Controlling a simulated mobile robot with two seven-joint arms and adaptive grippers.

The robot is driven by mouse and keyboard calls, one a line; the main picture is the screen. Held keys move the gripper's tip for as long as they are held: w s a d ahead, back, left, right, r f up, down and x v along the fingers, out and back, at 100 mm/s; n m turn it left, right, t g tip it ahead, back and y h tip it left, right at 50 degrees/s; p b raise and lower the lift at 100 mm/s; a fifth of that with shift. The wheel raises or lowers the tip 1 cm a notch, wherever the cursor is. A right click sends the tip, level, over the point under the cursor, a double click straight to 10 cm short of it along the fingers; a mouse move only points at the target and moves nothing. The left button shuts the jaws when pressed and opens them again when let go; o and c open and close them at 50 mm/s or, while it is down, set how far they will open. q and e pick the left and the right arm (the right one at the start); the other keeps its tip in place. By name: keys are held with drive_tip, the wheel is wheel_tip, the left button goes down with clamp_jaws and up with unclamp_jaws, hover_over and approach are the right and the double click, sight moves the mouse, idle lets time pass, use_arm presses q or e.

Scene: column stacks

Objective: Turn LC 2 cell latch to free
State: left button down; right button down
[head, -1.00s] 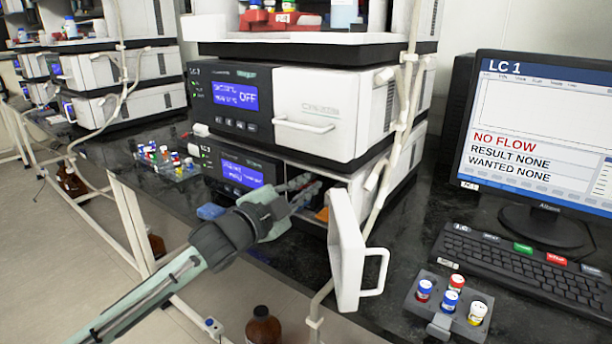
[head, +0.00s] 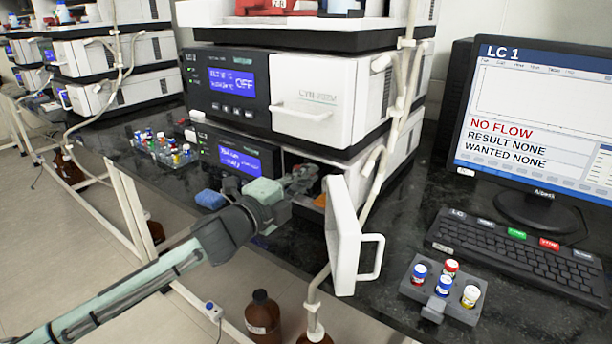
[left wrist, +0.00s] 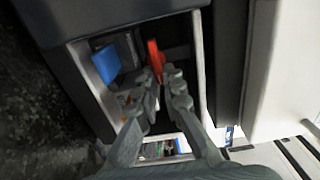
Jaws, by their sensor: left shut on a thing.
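My left gripper (head: 300,180) reaches into the open lower module (head: 222,137) of the front stack. In the left wrist view its fingers (left wrist: 164,80) are closed in on a red lever (left wrist: 154,58), which looks like the cell latch. The lever stands in the dark bay, with its lower end at the fingertips. How far it is turned, I cannot tell. A blue block (left wrist: 107,64) sits in the bay, left of the lever. The white door (head: 343,240) of the module is swung open, to the right of my gripper. My right gripper is not in view.
The upper module (head: 300,95) is shut and its display reads OFF. A vial rack (head: 168,153) is at the left, another (head: 440,290) at the front right. The monitor (head: 540,120) reads LC 1, NO FLOW. Brown bottles (head: 263,317) stand below the bench.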

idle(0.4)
use_arm(q)
drive_tip(key=c, duration=1.7)
unclamp_jaws()
drive_tip(key=shift+s, duration=0.1)
drive_tip(key=v, duration=1.2)
